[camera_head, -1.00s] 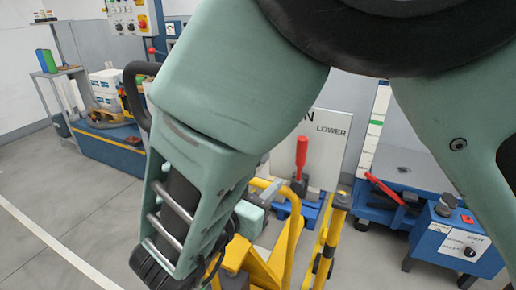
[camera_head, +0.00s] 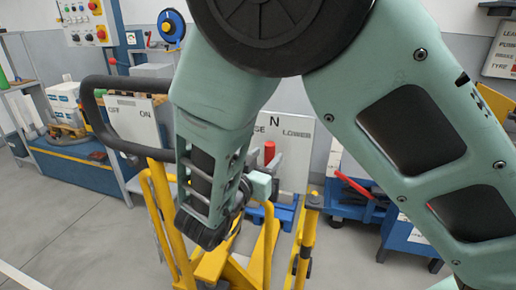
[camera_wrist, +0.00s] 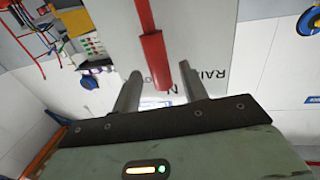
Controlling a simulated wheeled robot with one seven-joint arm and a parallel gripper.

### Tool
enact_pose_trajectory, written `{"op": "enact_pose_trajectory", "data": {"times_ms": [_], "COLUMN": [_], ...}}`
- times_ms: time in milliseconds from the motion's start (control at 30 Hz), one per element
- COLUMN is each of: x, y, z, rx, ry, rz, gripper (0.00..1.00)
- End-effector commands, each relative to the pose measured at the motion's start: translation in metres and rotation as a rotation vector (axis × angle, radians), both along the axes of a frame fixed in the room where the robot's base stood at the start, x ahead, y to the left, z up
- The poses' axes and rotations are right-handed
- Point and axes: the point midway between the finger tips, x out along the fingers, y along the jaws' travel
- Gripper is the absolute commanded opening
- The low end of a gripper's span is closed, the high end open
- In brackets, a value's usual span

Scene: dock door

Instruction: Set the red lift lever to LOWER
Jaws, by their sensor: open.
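The red lift lever (camera_head: 269,152) stands nearly upright in front of a pale plate (camera_head: 294,158) marked N and LOWER, with RAISE partly hidden. Its top lies below N, left of LOWER. My gripper (camera_head: 272,166) is beside the lever and hides its lower part. In the wrist view, my open gripper (camera_wrist: 162,73) has one finger on each side of the red lever (camera_wrist: 157,62). Gaps show on both sides, and I cannot tell how deep it sits between the fingers. The plate's lettering appears upside down there.
A yellow frame (camera_head: 305,240) and black handle (camera_head: 95,105) stand close around my arm. A second red lever (camera_head: 355,186) sits on blue equipment at right. An OFF/ON panel (camera_head: 135,122) is at left. Grey floor (camera_head: 90,225) is clear at front left.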

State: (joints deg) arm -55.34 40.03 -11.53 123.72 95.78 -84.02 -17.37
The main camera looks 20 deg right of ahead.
Motion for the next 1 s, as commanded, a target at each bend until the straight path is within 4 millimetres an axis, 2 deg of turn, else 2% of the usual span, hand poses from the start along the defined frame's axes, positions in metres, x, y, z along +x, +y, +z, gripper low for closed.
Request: {"op": "enact_pose_trajectory", "data": {"times_ms": [233,567,600,733,1000], "x": [0.018,0.02,0.02,0.02,0.02], "y": [-0.02,-0.022,-0.022,-0.022,-0.022], "z": [0.0,0.0,0.0,0.0,0.0], "rx": [0.0,0.0,0.0,0.0,0.014], "ry": [0.0,0.0,0.0,0.0,-0.01], "rz": [-0.001,0.001,0.001,0.001,0.001], "gripper": [0.43,0.43,0.38,0.01,0.0]}}
